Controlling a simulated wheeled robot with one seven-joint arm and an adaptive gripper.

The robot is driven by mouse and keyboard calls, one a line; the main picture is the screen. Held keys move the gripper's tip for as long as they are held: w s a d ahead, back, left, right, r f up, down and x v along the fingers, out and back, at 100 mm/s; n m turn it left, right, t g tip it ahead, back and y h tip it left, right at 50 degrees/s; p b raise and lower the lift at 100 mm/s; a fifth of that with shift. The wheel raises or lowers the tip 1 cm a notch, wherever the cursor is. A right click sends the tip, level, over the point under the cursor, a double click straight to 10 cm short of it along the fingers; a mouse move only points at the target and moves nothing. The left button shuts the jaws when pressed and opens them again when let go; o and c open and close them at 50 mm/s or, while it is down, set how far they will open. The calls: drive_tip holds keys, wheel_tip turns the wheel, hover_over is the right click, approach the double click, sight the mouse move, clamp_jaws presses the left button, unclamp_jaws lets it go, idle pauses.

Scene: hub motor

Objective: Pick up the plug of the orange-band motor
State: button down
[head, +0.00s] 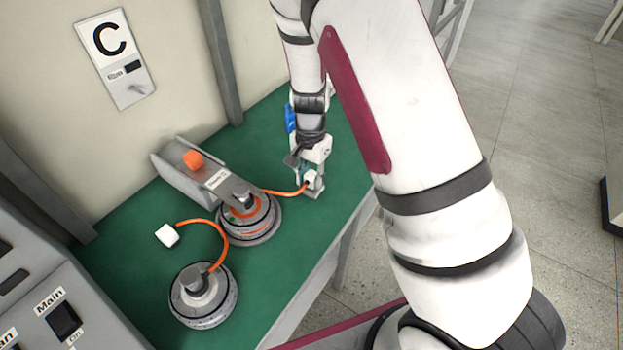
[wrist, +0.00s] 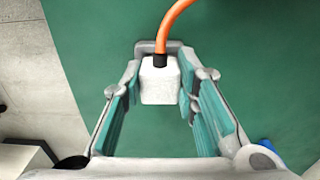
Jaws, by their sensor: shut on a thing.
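The orange-band motor (head: 248,218) is a round grey hub with an orange ring, on the green table. Its orange cable runs right to a white plug (head: 312,178) at my gripper (head: 313,187). In the wrist view, the white plug (wrist: 160,85) sits between the teal-padded fingers of my gripper (wrist: 160,78), near their tips. The fingers are shut on the plug's sides. The cable leaves its black collar at the far end. I cannot tell whether the plug touches the table.
A second, grey-banded motor (head: 203,295) stands front left, its orange cable ending in a loose white plug (head: 167,235). A grey bracket box (head: 190,175) with an orange button (head: 193,159) stands behind the motors. A switch panel (head: 60,315) is at left. Bare green table (head: 285,245) lies right of the motors.

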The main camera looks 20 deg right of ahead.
sight(311, 179)
drive_tip(key=shift+r, duration=0.6)
drive_tip(key=r, duration=0.1)
drive_tip(key=s+r, duration=0.1)
drive_tip(key=shift+a+r, duration=0.1)
drive_tip(key=shift+r, duration=0.2)
drive_tip(key=s+a+r, duration=0.1)
drive_tip(key=s, duration=1.4)
drive_tip(key=shift+a, duration=0.3)
drive_tip(key=shift+w+r+p, duration=0.1)
drive_tip(key=shift+r+p, duration=0.05)
drive_tip(key=shift+p, duration=0.15)
